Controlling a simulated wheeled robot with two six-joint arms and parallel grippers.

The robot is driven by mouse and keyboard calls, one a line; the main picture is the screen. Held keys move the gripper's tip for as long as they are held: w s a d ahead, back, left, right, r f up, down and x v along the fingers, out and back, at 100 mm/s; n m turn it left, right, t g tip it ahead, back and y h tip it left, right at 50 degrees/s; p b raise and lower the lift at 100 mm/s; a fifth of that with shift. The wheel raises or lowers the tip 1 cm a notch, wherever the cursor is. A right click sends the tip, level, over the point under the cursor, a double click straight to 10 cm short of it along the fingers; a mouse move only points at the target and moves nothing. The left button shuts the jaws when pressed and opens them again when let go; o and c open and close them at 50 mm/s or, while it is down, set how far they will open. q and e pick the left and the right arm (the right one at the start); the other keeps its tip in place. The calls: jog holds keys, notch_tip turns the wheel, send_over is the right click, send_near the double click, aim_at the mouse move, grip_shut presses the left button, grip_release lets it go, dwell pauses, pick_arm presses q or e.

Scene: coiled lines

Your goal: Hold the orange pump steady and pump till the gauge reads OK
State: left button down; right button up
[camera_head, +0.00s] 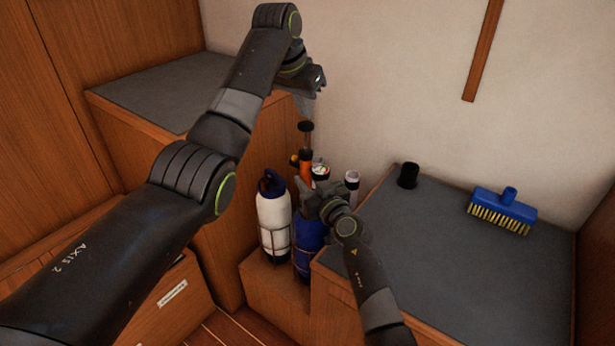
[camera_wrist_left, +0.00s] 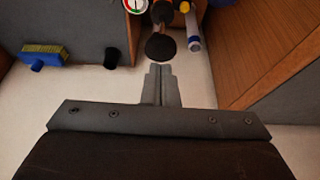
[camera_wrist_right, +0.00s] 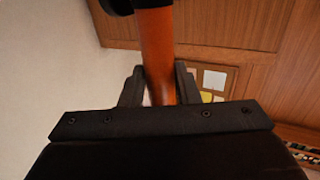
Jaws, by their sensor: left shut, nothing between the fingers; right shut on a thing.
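The orange pump (camera_head: 306,164) stands upright among bottles in the corner, with its black handle knob (camera_head: 306,127) on top. The pump's orange body fills the middle of the right wrist view (camera_wrist_right: 156,45). My right gripper (camera_head: 309,183) is shut around that body. My left gripper (camera_head: 305,103) is shut and empty, pointing down just above the knob. In the left wrist view the round black knob (camera_wrist_left: 160,47) lies just beyond the closed fingertips (camera_wrist_left: 160,68). The white round gauge (camera_head: 320,171) sits right beside the pump; its reading is too small to tell.
A white bottle with a blue cap (camera_head: 273,215) and a blue bottle (camera_head: 308,245) stand close by in racks. The grey counter at right (camera_head: 440,265) holds a black cup (camera_head: 408,176) and a blue brush (camera_head: 503,208). Another grey-topped cabinet (camera_head: 150,95) is at left.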

pick_arm(q)
jog(key=shift+r, duration=2.5)
pick_arm(e)
jog(key=o, duration=1.2)
jog(key=shift+c, duration=0.2)
